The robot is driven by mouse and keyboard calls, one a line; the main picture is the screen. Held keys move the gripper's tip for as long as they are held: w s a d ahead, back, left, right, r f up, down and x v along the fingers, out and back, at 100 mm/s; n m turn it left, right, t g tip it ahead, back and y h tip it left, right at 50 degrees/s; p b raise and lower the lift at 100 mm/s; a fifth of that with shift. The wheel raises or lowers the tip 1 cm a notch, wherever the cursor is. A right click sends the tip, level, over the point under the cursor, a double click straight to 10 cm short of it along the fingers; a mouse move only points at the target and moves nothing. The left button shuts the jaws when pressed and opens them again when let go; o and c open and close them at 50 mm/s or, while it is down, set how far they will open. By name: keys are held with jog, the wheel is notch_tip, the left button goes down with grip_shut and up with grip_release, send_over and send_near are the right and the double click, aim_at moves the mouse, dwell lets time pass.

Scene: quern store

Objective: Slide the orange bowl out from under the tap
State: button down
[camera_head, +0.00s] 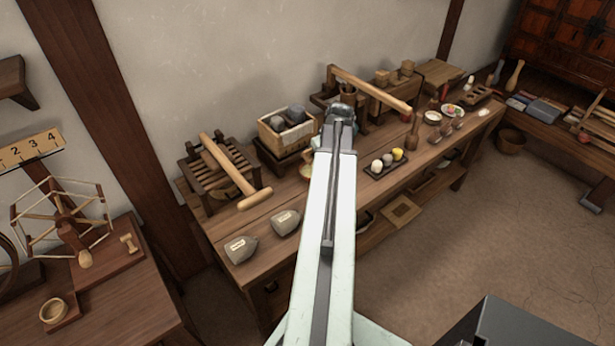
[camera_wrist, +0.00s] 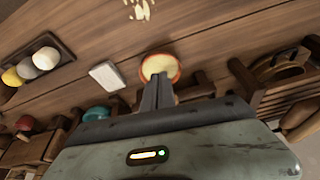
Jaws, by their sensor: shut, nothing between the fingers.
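The orange bowl (camera_wrist: 174,68) shows in the wrist view on the wooden bench, with a pale yellow inside. My gripper (camera_wrist: 159,79) is shut and empty; its fingers overlap the near side of the bowl in that view. I cannot tell whether they touch it. In the head view my arm runs up over the bench and hides the fingertips. A pale-orange rim (camera_head: 305,171) just left of my arm may be the bowl, mostly hidden. I cannot make out the tap in either view.
A dark tray (camera_head: 370,172) with several balls lies right of my arm. A slatted stand with a wooden mallet (camera_head: 229,172) and a box (camera_head: 285,132) stand behind. The wrist view shows a white block (camera_wrist: 107,76) near the bowl.

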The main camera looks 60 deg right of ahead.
jog(key=b+x, duration=0.9)
jog(key=x, duration=0.1)
jog(key=shift+w+f, duration=0.1)
jog(key=shift+f, duration=0.05)
